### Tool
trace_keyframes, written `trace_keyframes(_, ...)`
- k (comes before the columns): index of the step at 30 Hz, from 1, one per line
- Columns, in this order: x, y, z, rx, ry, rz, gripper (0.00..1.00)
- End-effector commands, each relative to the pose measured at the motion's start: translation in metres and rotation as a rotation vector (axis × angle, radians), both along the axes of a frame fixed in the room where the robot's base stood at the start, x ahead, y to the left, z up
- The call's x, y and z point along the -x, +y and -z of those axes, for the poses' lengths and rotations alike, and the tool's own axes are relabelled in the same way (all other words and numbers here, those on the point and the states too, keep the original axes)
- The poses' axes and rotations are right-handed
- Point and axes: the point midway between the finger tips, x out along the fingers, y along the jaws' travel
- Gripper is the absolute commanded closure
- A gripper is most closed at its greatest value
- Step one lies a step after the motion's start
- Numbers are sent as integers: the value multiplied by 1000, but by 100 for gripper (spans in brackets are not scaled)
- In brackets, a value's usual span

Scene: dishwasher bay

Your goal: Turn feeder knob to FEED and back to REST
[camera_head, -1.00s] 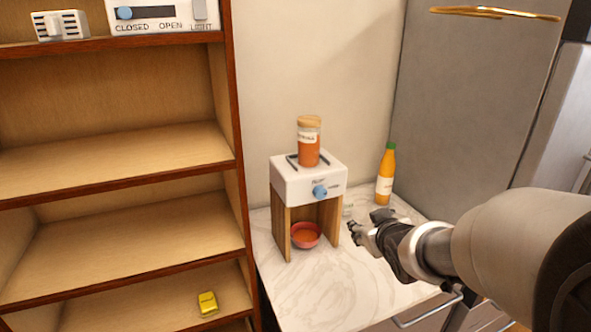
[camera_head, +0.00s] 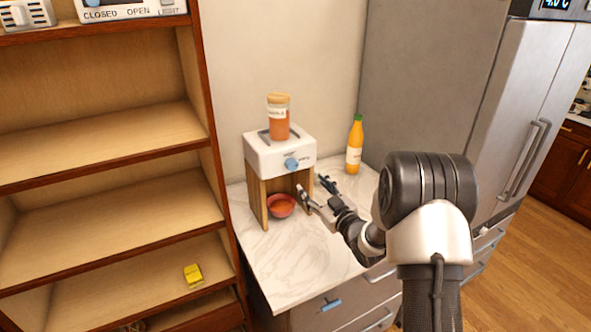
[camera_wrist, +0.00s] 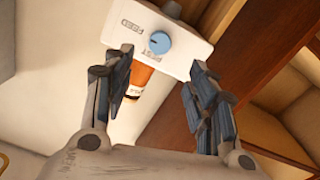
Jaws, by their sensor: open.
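The feeder (camera_head: 270,160) is a white box on wooden legs on the marble counter, with an orange-filled jar (camera_head: 278,118) on top. Its blue round knob (camera_head: 291,164) is on the front face. The knob also shows in the wrist view (camera_wrist: 159,42), near the printed words FEED and REST; I cannot tell surely which one it points at. A red bowl (camera_head: 281,206) sits under the box. My gripper (camera_head: 313,187) is open and empty, just in front of the feeder and below the knob. In the wrist view the knob appears beyond and between the fingertips, not touched.
An orange bottle (camera_head: 355,146) stands behind, right of the feeder. A wooden shelf unit (camera_head: 215,180) is close on the left, with a yellow object (camera_head: 193,275) low inside. A steel fridge (camera_head: 500,120) stands at the right. The counter front (camera_head: 285,270) is clear.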

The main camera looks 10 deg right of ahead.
Motion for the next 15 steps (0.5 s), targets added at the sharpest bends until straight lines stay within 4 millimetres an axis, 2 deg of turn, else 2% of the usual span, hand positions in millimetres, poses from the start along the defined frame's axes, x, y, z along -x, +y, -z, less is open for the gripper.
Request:
trace_keyframes(1,-12,5,0,-1,-3,-2,48)
trace_keyframes(9,-68,23,0,0,-2,-1,48)
trace_keyframes(15,-99,33,0,1,0,0,48)
